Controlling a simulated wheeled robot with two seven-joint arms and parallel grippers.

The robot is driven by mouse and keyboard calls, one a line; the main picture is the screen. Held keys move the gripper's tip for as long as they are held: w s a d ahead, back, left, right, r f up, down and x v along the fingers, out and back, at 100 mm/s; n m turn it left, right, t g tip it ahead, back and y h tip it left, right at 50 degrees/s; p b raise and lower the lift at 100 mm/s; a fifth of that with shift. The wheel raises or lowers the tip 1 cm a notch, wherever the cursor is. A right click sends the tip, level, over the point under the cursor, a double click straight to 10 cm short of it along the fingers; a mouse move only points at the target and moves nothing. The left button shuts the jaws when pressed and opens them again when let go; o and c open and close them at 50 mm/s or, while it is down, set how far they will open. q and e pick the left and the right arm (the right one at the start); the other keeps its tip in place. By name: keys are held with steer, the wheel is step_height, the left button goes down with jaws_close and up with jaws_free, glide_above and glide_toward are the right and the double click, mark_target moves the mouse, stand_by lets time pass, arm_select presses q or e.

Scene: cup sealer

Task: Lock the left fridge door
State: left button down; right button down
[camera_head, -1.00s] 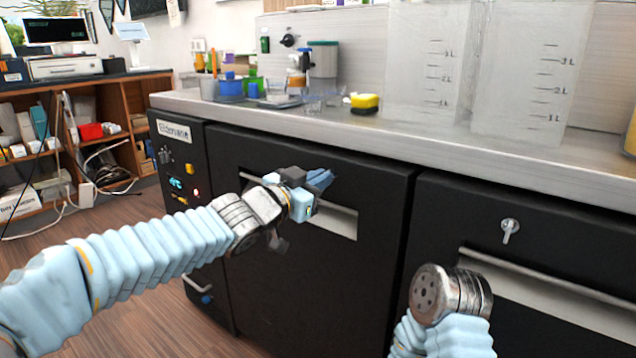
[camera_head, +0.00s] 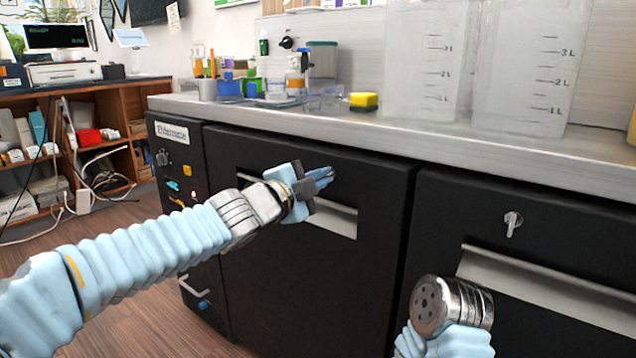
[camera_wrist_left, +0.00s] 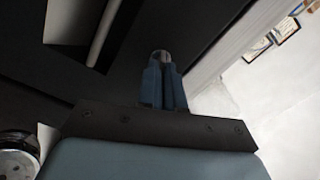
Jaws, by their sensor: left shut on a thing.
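The left fridge door (camera_head: 290,270) is a black panel below the steel counter and looks closed. My left gripper (camera_head: 328,176) is at its upper right part, above the recessed handle (camera_head: 337,218). Its blue fingers are shut on a small metal key, which shows as a bright tip between the fingertips in the left wrist view (camera_wrist_left: 162,54). In the head view the fingers hide most of this key and its lock. My right arm ends in a bare metal flange at the lower right, and no right gripper fingers show.
The right fridge door (camera_head: 470,215) has its own silver key (camera_head: 513,223) and a long handle recess (camera_head: 545,290). A yellow sponge (camera_head: 364,100) and clear measuring containers (camera_head: 425,60) stand on the counter (camera_head: 430,140) above. A control panel (camera_head: 180,170) is at the left.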

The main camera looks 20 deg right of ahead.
arm_select(q)
steer(key=m+b, duration=0.1)
steer(key=m, duration=0.3)
steer(key=shift+f+m, duration=0.15)
steer(key=shift+m, duration=0.15)
stand_by(0.5)
steer(key=c, duration=1.3)
jaws_free()
steer(key=v, duration=1.3)
steer(key=shift+s+a, duration=0.25)
steer(key=shift+s, duration=0.05)
